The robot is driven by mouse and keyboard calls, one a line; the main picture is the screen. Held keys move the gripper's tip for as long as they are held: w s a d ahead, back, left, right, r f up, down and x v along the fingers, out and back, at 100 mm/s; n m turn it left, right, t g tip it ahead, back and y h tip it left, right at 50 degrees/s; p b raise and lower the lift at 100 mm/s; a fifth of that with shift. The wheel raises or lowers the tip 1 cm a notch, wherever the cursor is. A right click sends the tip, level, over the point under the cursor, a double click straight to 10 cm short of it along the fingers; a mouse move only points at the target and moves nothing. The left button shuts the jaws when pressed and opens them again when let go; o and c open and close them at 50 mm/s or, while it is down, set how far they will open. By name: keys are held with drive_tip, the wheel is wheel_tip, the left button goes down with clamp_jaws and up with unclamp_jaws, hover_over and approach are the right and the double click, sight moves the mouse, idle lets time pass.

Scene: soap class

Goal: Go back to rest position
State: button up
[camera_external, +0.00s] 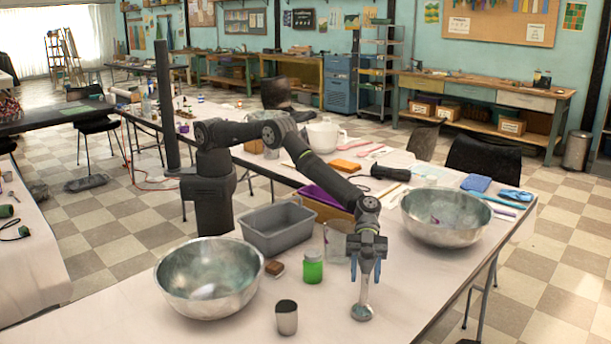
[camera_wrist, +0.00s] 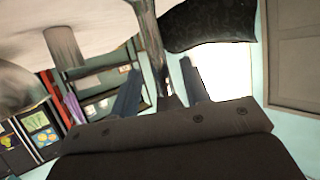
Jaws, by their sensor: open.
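My gripper (camera_external: 366,272) points down over the front right part of the table, between the green jar and the right bowl. Its two blue fingers are apart. A metal stick-shaped tool with a round flared foot (camera_external: 361,312) stands upright on the table directly below and between the fingers; its upper end is hidden by the gripper. In the wrist view the fingers of my gripper (camera_wrist: 158,75) are spread, and a shiny narrow shaft (camera_wrist: 152,45) shows between them. Contact between shaft and fingers cannot be told.
A metal bowl (camera_external: 180,285) stands at front left, another (camera_external: 420,228) at right. A grey bin (camera_external: 270,243), a green jar (camera_external: 313,272), a metal cup (camera_external: 287,322) and a brown block (camera_external: 274,268) are nearby.

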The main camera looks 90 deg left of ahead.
sight(364, 272)
drive_tip(key=v, duration=0.7)
drive_tip(key=x, duration=1.1)
drive_tip(key=shift+d+f, duration=0.1)
drive_tip(key=shift+d, duration=0.05)
wheel_tip(364, 272, up, 4)
drive_tip(key=shift+d+r, duration=0.1)
drive_tip(key=shift+r, duration=0.1)
drive_tip(key=shift+s, duration=0.25)
